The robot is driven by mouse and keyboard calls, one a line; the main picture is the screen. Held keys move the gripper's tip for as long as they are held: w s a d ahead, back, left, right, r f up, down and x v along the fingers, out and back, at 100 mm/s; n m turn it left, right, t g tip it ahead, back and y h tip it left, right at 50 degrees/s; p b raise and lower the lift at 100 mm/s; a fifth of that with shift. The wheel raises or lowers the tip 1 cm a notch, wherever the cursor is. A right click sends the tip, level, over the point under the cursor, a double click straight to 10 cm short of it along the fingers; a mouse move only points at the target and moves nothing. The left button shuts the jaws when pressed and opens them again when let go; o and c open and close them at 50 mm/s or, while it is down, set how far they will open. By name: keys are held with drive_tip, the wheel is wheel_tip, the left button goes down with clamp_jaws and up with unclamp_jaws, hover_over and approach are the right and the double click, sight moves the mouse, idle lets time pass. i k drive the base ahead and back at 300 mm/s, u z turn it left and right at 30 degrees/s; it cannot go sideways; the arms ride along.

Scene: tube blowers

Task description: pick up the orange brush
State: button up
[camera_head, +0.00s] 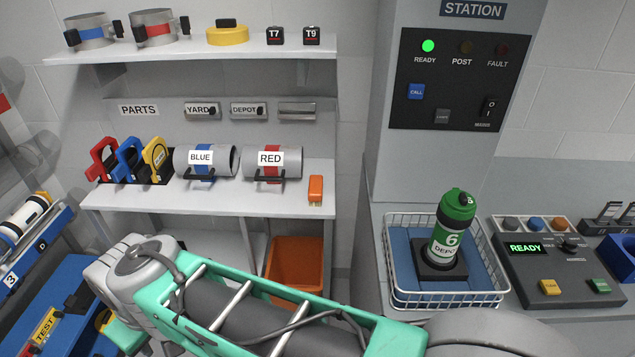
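The orange brush (315,188) stands near the right end of the middle shelf (240,202), to the right of the cylinder labelled RED (270,160). It looks upright, with a lighter strip at its base, and nothing covers it. My arm crosses the bottom of the view, below and in front of the shelf, well apart from the brush.
A BLUE cylinder (205,161) and red, blue and yellow handled items stand left on the shelf. An orange bin (296,262) is below. A wire basket (398,296) holds a green-topped canister (452,230) at right. The grey station column (425,165) stands right of the brush.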

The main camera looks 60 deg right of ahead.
sight(316, 181)
drive_tip(key=z, duration=0.8)
drive_tip(key=i, duration=1.1)
drive_tip(key=z, duration=0.8)
